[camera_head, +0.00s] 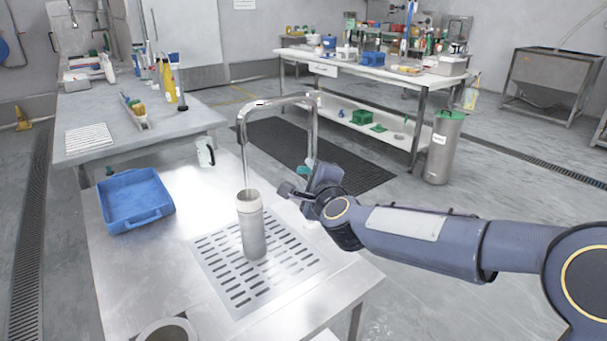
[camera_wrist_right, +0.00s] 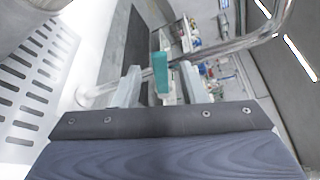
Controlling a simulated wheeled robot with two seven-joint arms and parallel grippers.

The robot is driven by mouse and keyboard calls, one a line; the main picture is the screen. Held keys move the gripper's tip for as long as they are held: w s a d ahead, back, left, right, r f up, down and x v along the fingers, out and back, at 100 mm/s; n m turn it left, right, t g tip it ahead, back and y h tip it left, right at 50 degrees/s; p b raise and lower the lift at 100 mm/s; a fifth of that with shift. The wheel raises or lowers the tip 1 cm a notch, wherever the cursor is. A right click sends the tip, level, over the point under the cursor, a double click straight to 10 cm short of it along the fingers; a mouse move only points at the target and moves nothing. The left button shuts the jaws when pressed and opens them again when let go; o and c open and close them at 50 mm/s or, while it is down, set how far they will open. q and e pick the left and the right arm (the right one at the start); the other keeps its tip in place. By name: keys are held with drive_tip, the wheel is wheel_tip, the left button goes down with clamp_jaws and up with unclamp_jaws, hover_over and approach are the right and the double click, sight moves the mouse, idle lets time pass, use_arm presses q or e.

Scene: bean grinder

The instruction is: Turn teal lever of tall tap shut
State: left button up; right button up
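The tall tap (camera_head: 315,128) is a chrome arch rising from the steel counter, with its spout over a pale cylindrical container (camera_head: 253,228). A thin stream seems to fall from the spout into the container. The teal lever (camera_head: 303,171) is small beside the tap's post, partly behind my right gripper (camera_head: 300,186). In the right wrist view the teal lever (camera_wrist_right: 162,75) stands between the two fingertips of my right gripper (camera_wrist_right: 162,88), with a gap visible on its left. The gripper is open around it; contact on the right side is unclear. My left gripper is not in view.
The container stands upright on a slotted drain plate (camera_head: 215,275). A blue tray (camera_head: 135,200) and a white mug (camera_head: 206,152) stand to the left on the counter. A round opening (camera_head: 168,332) is at the front. Counter space left of the plate is clear.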

sight(305, 171)
drive_tip(key=shift+x, duration=1.9)
clamp_jaws()
